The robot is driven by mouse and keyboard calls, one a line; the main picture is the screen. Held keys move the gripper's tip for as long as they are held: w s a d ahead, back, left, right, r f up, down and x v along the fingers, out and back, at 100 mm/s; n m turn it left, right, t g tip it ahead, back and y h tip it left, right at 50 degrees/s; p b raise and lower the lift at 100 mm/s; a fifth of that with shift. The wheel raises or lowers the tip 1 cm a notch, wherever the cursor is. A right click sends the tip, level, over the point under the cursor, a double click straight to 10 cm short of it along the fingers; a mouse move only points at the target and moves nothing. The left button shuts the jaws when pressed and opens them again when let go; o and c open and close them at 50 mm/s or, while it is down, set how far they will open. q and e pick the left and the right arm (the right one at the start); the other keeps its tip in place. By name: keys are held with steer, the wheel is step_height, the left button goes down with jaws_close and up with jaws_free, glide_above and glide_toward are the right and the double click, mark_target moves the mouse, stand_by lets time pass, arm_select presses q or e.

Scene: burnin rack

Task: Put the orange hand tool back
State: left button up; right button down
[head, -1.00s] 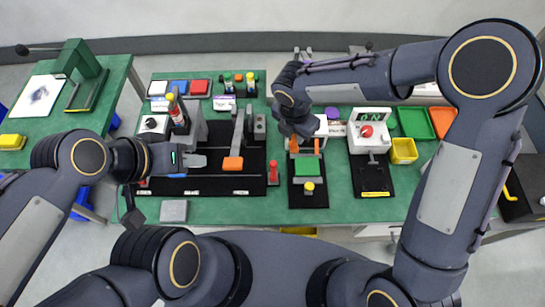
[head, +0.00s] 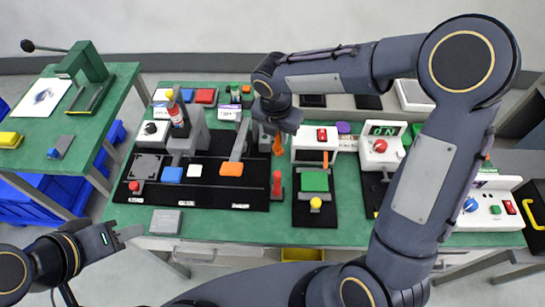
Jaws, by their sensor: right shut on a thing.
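The orange hand tool (head: 278,145) hangs below my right gripper (head: 280,128), which is shut on it. The tool is over the right part of the black board, near a grey block, and its upper part is hidden by the gripper. I cannot tell whether its lower end touches anything. My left gripper (head: 126,234) is off the front left edge of the table, apart from all objects. Whether its fingers are parted is not clear.
A black board (head: 215,198) holds blue, white and orange blocks and a grey lever. A red post (head: 277,184) stands right of it. A green pad (head: 314,182) and a white unit with a red switch (head: 320,135) are further right. A grey block (head: 165,222) lies in front.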

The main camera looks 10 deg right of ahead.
mark_target(278, 148)
step_height(278, 148, down, 7)
steer(key=shift+r, duration=0.15)
stand_by(0.4)
steer(key=shift+f+b, duration=0.5)
steer(key=shift+f, duration=0.1)
steer(key=c, duration=1.3)
jaws_free()
steer(key=shift+r, duration=0.1)
